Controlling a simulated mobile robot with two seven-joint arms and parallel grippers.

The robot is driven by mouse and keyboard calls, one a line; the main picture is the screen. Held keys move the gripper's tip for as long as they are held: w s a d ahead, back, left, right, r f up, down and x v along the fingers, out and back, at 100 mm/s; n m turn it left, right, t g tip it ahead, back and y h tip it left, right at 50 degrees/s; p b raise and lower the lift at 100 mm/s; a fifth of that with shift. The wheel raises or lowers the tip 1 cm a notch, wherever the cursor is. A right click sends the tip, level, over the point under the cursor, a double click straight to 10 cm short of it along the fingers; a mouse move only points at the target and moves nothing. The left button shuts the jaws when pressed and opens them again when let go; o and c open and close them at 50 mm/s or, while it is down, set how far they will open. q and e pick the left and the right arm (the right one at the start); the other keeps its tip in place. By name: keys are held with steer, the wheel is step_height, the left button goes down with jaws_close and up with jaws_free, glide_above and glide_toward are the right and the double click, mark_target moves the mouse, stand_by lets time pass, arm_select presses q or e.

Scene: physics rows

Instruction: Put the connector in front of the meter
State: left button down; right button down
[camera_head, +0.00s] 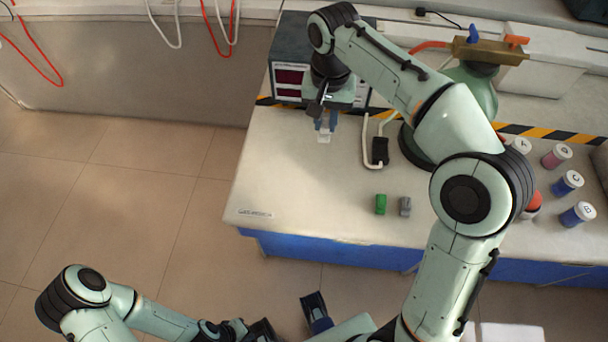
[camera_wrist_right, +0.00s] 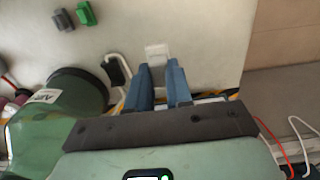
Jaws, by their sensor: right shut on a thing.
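The meter (camera_head: 291,78) is a dark box with red displays at the back of the bench, partly hidden by my right arm. My right gripper (camera_head: 325,124) points down just in front of it. It is shut on a small white connector (camera_head: 324,138), at the meter's front right. In the right wrist view the connector (camera_wrist_right: 156,50) shows at the tips of the blue fingers (camera_wrist_right: 160,80). I cannot tell whether it touches the bench.
A black adapter (camera_head: 380,151) with a white cable lies right of the connector. A green block (camera_head: 381,204) and a grey block (camera_head: 405,206) sit near the front edge. The bench's front left is clear.

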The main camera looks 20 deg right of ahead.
step_height(320, 180, down, 15)
steer(key=b, duration=0.3)
steer(key=shift+s+d, duration=0.1)
steer(key=shift+f+b, duration=0.35)
steer(key=shift+f, duration=2)
steer(key=shift+f, duration=0.1)
steer(key=shift+f, duration=0.15)
steer(key=c, duration=1)
jaws_free()
steer(key=shift+r, duration=0.2)
step_height(320, 180, up, 12)
steer(key=shift+r+p, duration=0.1)
steer(key=shift+p, duration=0.9)
